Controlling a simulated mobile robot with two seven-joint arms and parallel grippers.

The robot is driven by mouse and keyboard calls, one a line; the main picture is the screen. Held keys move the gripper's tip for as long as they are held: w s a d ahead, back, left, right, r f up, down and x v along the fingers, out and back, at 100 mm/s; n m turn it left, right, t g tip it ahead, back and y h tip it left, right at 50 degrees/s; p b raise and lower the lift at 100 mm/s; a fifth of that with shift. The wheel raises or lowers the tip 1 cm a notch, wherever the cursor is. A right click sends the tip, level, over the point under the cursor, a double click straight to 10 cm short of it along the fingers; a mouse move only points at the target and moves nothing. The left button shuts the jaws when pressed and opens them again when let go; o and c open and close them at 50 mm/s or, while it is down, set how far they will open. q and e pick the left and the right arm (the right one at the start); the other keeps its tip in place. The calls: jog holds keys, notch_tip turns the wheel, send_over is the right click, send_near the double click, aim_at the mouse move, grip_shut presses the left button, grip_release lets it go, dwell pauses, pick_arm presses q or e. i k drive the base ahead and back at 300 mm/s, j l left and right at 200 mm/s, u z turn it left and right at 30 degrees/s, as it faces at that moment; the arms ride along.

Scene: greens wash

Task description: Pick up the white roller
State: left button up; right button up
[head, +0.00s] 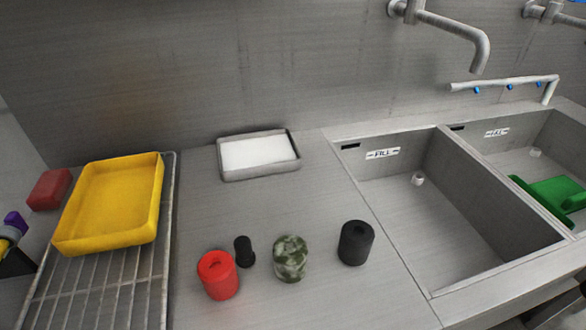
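I see no plain white roller on the counter. Several upright cylinders stand at the front of the steel counter: a red one (218,275), a small black one (244,251), a mottled green and whitish one (290,259) and a larger black one (355,243). They stand apart from each other, though the red and small black ones are close together. Neither of my grippers is in view.
A yellow tray (108,205) lies on a wire rack (95,290) at the left, beside a red block (49,190). A grey tray (261,174) with white contents sits at the back. Sink basins (440,220) are at right, one holding a green object (548,195).

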aim_at(289, 251)
jog(key=l+u, duration=0.2)
jog(key=u, duration=0.2)
jog(key=l+u, duration=0.25)
jog(key=u, duration=0.2)
jog(key=l+u, duration=0.25)
jog(key=u, duration=0.15)
jog(key=k+l+u, duration=0.1)
jog(key=u, duration=0.35)
jog(key=k+l+u, duration=0.1)
jog(key=l+u, duration=0.15)
jog(key=u, duration=0.15)
